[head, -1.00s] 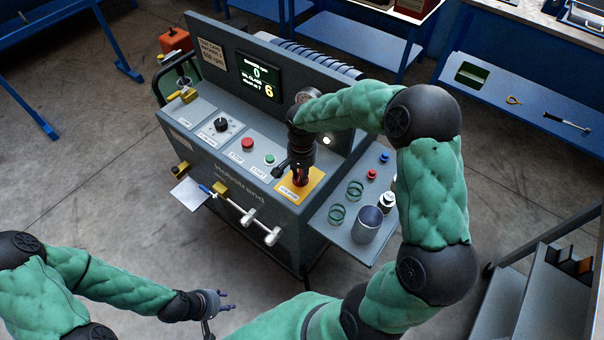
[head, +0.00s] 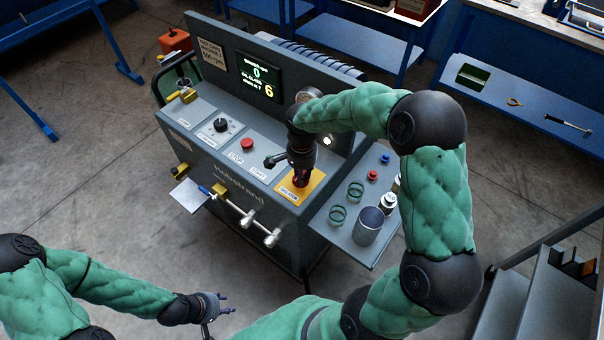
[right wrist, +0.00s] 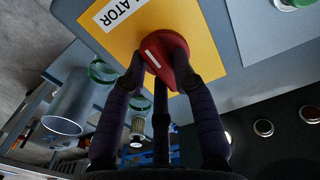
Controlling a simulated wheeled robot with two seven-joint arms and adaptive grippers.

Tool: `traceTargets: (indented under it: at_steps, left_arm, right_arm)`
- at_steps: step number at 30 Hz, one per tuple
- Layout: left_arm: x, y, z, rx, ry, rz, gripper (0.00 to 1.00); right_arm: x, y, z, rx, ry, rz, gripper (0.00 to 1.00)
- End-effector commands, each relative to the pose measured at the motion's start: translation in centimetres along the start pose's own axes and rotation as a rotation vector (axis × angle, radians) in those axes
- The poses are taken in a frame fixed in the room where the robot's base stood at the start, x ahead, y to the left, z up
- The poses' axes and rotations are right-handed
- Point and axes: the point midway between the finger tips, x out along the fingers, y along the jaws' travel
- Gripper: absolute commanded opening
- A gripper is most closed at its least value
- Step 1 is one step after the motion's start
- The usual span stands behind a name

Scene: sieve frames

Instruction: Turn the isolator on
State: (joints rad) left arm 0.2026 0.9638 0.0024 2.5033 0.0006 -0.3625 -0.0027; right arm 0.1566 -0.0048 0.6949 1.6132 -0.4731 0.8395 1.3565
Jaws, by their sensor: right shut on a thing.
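The isolator is a red rotary knob with a white mark (right wrist: 174,58) on a yellow plate (head: 314,187) at the right end of the console's sloped panel. The plate's label is partly visible in the right wrist view. My right gripper (head: 301,177) points down onto the knob. In the right wrist view its dark fingers (right wrist: 160,75) are shut on the knob from both sides, with the white mark showing between them. My left gripper (head: 226,303) is open and empty, low in front of the console and away from it.
A red stop button (head: 247,144) and a black dial (head: 221,125) are left of the isolator. A display (head: 259,76) reads 0 and 6. A side shelf (head: 362,248) holds rings, a grey cup (head: 368,226) and small parts.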

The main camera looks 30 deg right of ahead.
Motion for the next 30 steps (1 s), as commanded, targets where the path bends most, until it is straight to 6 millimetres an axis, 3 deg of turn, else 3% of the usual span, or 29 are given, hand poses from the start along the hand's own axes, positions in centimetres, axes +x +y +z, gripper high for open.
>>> traceTargets:
  at_steps: [7, 8, 9, 10, 22, 30]
  left_arm:
    - [0.0, 0.0, 0.0, 0.000, 0.000, 0.000, 0.40]
    - [0.0, 0.0, 0.0, 0.000, 0.000, 0.000, 0.40]
    - [0.0, 0.0, 0.0, 0.000, 0.000, 0.000, 0.40]
    - [0.0, 0.0, 0.0, 0.000, 0.000, 0.000, 0.40]
    - [0.0, 0.0, 0.0, 0.000, 0.000, 0.000, 0.40]
    - [0.0, 0.0, 0.0, 0.000, 0.000, 0.000, 0.40]
  right_arm:
    - [0.0, 0.0, 0.0, 0.002, -0.001, 0.000, 0.00]
    - [0.0, 0.0, 0.0, 0.002, -0.001, 0.000, 0.36]
    - [0.0, 0.0, 0.0, 0.002, -0.001, 0.000, 0.47]
    - [0.0, 0.0, 0.0, 0.002, -0.001, 0.000, 0.52]
    - [-0.4, -0.1, 0.0, 0.000, 0.000, -0.002, 0.52]
    - [-4.7, -0.1, -0.1, 0.000, 0.002, -0.005, 0.52]
